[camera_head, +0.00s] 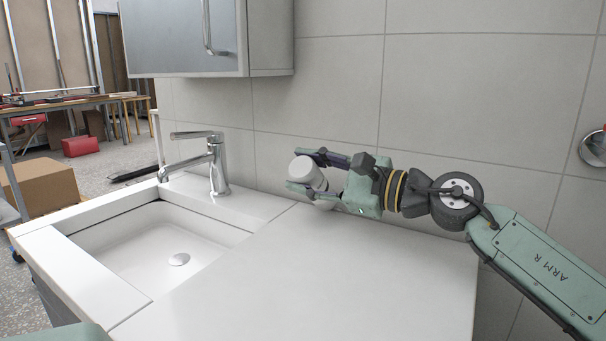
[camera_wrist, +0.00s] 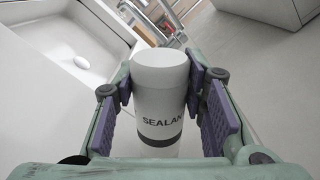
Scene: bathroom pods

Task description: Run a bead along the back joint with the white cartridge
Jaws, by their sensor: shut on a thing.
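My gripper (camera_head: 308,173) is shut on the white cartridge (camera_head: 308,173), which tilts in the head view near the back wall. In the wrist view the cartridge (camera_wrist: 160,85) stands between my purple finger pads, with the word SEALANT partly showing and a dark band below it. The back joint, where the white counter (camera_head: 290,285) meets the tiled wall (camera_head: 320,110), runs behind my gripper and is partly hidden by it. The cartridge's lower end is hard to make out, so I cannot tell if it touches the counter.
A sink basin (camera_head: 150,245) with a chrome tap (camera_head: 215,165) lies to the left of my gripper. A wall cabinet (camera_head: 190,40) hangs above the sink. A round metal fitting (camera_head: 594,148) is on the wall at right. The front of the counter is clear.

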